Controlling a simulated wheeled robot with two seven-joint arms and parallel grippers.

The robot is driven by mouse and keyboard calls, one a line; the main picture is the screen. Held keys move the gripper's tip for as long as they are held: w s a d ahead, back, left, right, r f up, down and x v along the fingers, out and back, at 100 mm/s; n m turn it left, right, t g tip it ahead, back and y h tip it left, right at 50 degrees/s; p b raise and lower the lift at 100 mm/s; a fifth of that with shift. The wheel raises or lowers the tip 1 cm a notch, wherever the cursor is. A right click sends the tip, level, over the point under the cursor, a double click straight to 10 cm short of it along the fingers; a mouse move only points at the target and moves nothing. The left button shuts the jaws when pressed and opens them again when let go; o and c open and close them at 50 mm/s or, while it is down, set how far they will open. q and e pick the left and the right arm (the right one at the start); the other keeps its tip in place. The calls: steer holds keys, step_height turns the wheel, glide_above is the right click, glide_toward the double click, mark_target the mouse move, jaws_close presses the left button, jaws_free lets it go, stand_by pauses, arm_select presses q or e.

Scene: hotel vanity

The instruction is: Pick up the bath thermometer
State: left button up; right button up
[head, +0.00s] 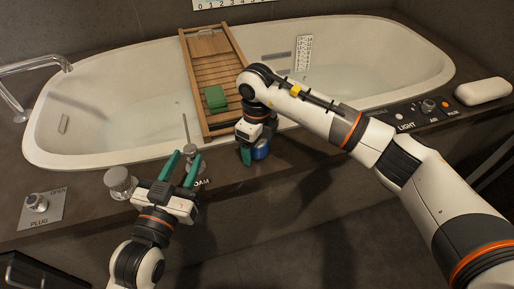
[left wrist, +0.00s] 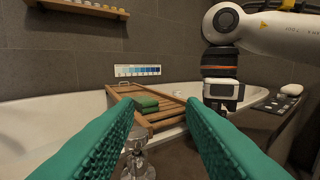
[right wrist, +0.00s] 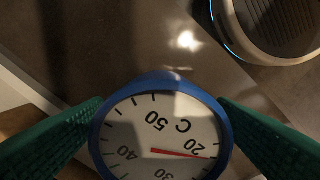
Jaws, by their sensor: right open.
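The bath thermometer has a blue rim and a white dial with a red needle. In the right wrist view, the thermometer (right wrist: 145,110) lies between the green fingers of my right gripper (right wrist: 160,102). The fingers are open, one on each side and close to the rim; I cannot tell whether they touch it. In the head view, the thermometer (head: 261,150) stands on the tub's dark front ledge, partly hidden by my right gripper (head: 250,158). My left gripper (head: 187,158) is open and empty over the ledge, to the left; its fingers also show in the left wrist view (left wrist: 160,110).
A wooden bath tray (head: 207,66) lies across the white tub (head: 110,100) with a green folded cloth (head: 215,97) on it. Chrome knobs (head: 120,181) stand near my left gripper. A plug control (head: 37,203) is at left; a light panel (head: 428,105) and white pillow (head: 483,91) are at right.

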steer(key=c, duration=1.1)
